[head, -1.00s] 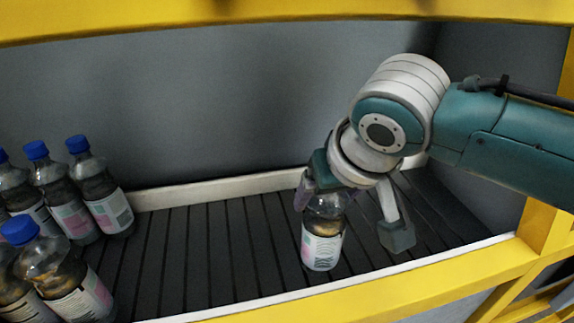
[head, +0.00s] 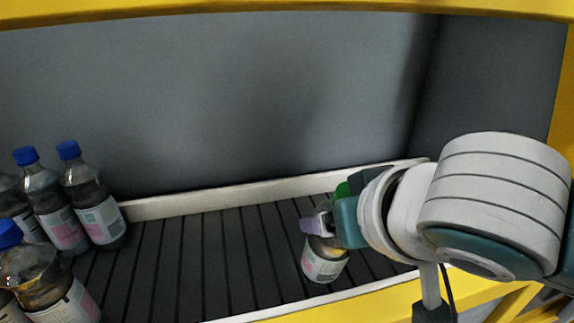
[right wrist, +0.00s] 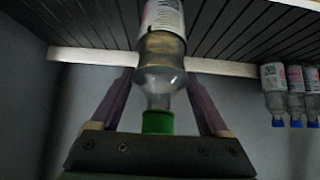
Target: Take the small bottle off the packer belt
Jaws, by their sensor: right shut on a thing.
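The small bottle (head: 325,264) is clear with a white and pink label and a green cap (head: 342,190). It is on the packer belt (head: 215,262), near the front rail, tilted slightly in the head view. My right gripper (head: 319,223) comes from the right and is shut on its upper part. In the right wrist view the bottle (right wrist: 162,68) lies between the two fingers, with its green cap towards the palm. Whether its base touches the belt I cannot tell. My left gripper is not in view.
Several larger blue-capped bottles (head: 97,212) stand at the left end of the belt. They also show at the right edge of the wrist view (right wrist: 297,85). A white rail (head: 240,195) and grey wall are behind; a yellow frame (head: 380,301) runs in front. The belt's middle is clear.

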